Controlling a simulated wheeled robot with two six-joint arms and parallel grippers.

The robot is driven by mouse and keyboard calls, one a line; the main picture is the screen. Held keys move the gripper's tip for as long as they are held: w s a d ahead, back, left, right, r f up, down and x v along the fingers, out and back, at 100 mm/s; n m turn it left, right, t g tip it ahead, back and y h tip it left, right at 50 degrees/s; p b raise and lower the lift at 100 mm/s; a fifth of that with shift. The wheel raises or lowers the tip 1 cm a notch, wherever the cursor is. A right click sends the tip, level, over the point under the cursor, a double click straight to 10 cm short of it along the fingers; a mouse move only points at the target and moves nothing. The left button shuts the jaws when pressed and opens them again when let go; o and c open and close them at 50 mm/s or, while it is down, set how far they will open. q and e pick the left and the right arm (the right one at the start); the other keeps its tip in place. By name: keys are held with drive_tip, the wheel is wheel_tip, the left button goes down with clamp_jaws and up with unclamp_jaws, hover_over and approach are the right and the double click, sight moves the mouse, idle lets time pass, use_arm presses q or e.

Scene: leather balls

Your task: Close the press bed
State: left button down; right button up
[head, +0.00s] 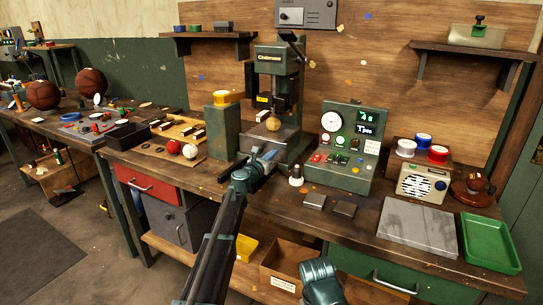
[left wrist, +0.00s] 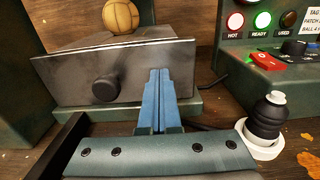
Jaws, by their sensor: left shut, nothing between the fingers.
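The green press (head: 275,58) stands on the bench against the wooden back wall. Its grey metal press bed (head: 288,142) sticks out at the front, with a tan leather ball (head: 272,124) on it. In the left wrist view the bed's flat front plate (left wrist: 65,78) has a round black knob (left wrist: 105,89), and the ball (left wrist: 121,17) shows behind the plate. My left gripper (head: 268,156) is at the bed's front; its blue fingers (left wrist: 160,72) are closed together, empty, in front of the plate right of the knob. I cannot tell if they touch it.
A green control box (head: 345,150) with lit buttons stands right of the press. A black-and-white bottle-like item (left wrist: 269,116) stands close right of my left gripper. A green post (head: 222,128) with a yellow top stands left of the press.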

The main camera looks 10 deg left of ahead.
use_arm(q)
drive_tip(key=shift+w+r, duration=0.1)
drive_tip(key=shift+w, duration=0.2)
use_arm(e)
drive_tip(key=shift+r, duration=0.1)
